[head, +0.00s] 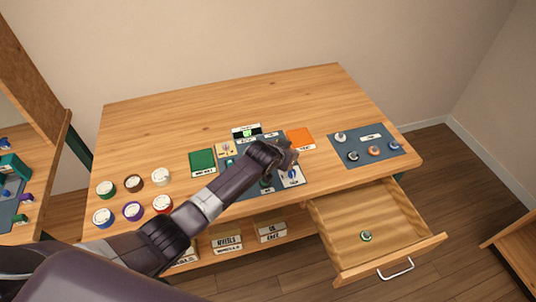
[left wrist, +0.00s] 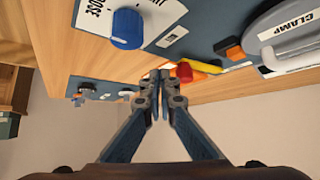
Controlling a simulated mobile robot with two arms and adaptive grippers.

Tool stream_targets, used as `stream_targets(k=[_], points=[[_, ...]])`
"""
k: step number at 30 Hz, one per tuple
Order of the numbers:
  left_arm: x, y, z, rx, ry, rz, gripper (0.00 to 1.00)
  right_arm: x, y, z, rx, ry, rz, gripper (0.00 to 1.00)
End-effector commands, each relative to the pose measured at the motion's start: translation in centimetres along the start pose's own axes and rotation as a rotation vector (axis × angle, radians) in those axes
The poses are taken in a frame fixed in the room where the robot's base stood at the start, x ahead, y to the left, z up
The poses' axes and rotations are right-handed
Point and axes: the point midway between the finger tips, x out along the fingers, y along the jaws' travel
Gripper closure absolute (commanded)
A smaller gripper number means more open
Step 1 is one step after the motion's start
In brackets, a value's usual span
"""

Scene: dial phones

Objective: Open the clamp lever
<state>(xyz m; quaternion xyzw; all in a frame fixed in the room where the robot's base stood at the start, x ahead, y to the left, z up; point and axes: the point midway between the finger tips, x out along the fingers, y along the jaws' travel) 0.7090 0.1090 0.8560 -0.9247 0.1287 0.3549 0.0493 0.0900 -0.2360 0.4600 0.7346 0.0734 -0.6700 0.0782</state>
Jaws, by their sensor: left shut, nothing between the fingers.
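In the left wrist view, a grey clamp body (left wrist: 272,30) with a white CLAMP label sits on a dark blue panel (left wrist: 203,22) at the upper right. A yellow lever (left wrist: 206,66) with a red tip (left wrist: 184,71) lies beside it, near an orange block (left wrist: 228,47). My left gripper (left wrist: 160,76) is shut and empty, its fingertips just left of the red tip; I cannot tell whether they touch. In the head view my left gripper (head: 290,155) is over the panel and hides most of the clamp area. My right gripper is not in view.
In the head view, an orange pad (head: 300,138), a green pad (head: 202,161) and several round lidded containers are on the table. An open drawer (head: 365,215) juts out at the front right. The table's back is clear.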

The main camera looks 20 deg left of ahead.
Motion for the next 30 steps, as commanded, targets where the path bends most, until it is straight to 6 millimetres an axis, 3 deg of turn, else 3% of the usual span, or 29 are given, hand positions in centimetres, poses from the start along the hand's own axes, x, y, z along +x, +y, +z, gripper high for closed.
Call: stream_targets(k=[16,30], points=[[0.0,-0.1,0.0,0.0,0.0,-0.001,1.0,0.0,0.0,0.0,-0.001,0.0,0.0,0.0],[-0.2,-1.8,0.2,0.0,0.0,-0.003,1.0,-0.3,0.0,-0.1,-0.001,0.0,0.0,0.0]])
